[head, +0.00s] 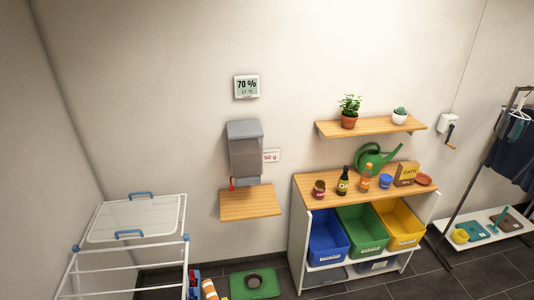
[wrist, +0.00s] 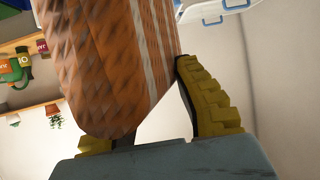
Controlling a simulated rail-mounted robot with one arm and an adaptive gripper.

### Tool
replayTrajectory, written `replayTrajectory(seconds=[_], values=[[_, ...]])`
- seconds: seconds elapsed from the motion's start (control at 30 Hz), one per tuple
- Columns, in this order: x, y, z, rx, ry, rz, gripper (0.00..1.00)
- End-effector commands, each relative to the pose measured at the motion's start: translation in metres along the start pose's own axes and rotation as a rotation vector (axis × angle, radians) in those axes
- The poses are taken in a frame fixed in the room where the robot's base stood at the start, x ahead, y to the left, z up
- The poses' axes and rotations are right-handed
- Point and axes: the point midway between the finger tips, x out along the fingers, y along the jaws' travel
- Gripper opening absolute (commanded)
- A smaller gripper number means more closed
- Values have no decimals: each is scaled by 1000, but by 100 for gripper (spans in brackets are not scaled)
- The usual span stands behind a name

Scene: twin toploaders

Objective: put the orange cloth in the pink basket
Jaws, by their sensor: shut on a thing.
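My gripper (wrist: 150,112) is shut on the orange cloth (wrist: 115,55) in the wrist view. The cloth is a thick, rounded, orange-brown bundle with pale stripes, and it fills much of that view. It hides most of one yellow-padded finger; the other finger shows beside it. My gripper is not in the head view. An orange and white striped thing (head: 209,289) shows at the bottom edge of the head view; I cannot tell if it is the same cloth. No pink basket is visible in either view.
A white drying rack (head: 128,251) with blue handles stands at the left. A green tray (head: 254,284) lies on the floor. A white shelf unit (head: 297,240) holds blue (head: 327,238), green (head: 361,230) and yellow (head: 397,223) bins. A garment rack (head: 477,180) stands at the right.

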Motion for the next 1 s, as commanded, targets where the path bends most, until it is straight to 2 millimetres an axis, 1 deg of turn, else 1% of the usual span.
replayTrajectory(seconds=[0.03,0.1,0.2,0.3,0.4,0.5,0.6,0.87,0.93,1.0], values=[[-11,23,2,31,-5,54,0],[-24,51,11,67,-7,127,0],[-43,87,20,110,-4,221,0],[-61,113,31,145,-6,292,0],[-74,131,37,168,-2,343,0],[-81,141,41,181,-1,369,0],[-84,144,43,185,-1,381,0],[-84,145,43,183,-1,381,0],[-83,144,46,182,-3,381,0],[-81,143,52,183,-4,380,0]])
